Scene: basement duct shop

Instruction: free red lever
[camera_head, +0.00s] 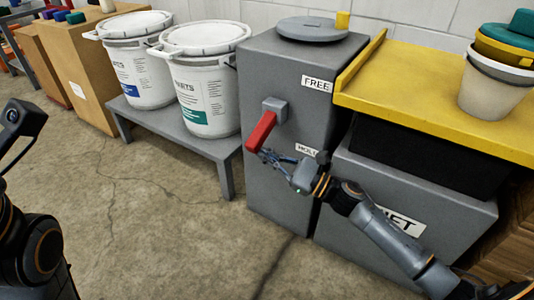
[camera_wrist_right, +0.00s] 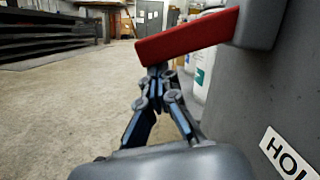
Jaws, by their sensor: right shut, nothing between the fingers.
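The red lever (camera_head: 261,132) sticks out from a grey mount (camera_head: 274,110) on the front of a grey cabinet (camera_head: 262,185). It slants down and left from the mount, between the FREE label (camera_head: 317,84) above and the HOLD label (camera_head: 306,149) below, which is partly covered. My right gripper (camera_head: 265,155) is shut and empty just below the lever's lower end. In the right wrist view the lever (camera_wrist_right: 185,40) crosses above the closed fingertips (camera_wrist_right: 158,72); I cannot tell whether they touch it. Of my left arm, only dark links show at the left edge.
White buckets (camera_head: 205,90) stand on a low grey bench (camera_head: 185,137) left of the cabinet. A yellow tray top (camera_head: 430,95) holding stacked pots (camera_head: 492,92) is to the right, above a grey box (camera_head: 450,205). The concrete floor (camera_head: 150,220) in front is clear.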

